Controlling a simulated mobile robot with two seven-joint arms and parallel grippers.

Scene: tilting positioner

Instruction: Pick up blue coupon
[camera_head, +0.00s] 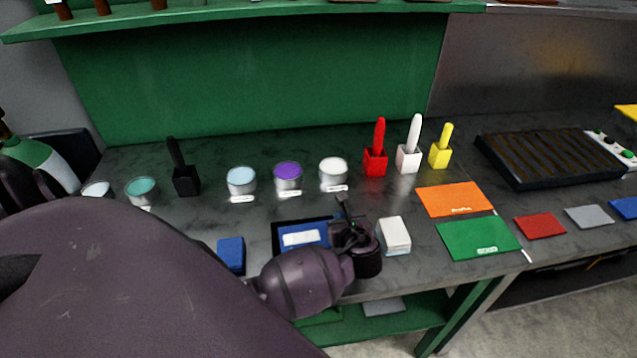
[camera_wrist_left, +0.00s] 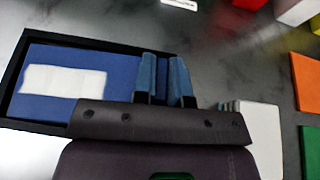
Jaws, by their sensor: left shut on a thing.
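My left gripper (camera_head: 343,212) is over the right end of a black tray (camera_head: 274,240). In the left wrist view its fingers (camera_wrist_left: 166,80) point down into the right part of the tray (camera_wrist_left: 14,72), close together with blue between and around them. It is shut on a thin blue piece, which I take for the blue coupon (camera_wrist_left: 161,78); its outline is mostly hidden by the fingers. The tray has a blue floor with a white label (camera_wrist_left: 65,80). I cannot tell whether the piece is clear of the tray. My right gripper is not in view.
A blue block (camera_head: 231,253) lies left of the tray and a white block (camera_head: 395,234) right of it. Paint cups (camera_head: 288,176) and brush holders (camera_head: 375,160) stand behind. Orange (camera_head: 454,199) and green (camera_head: 478,239) mats lie to the right, with a dark grooved tray (camera_head: 550,158) beyond.

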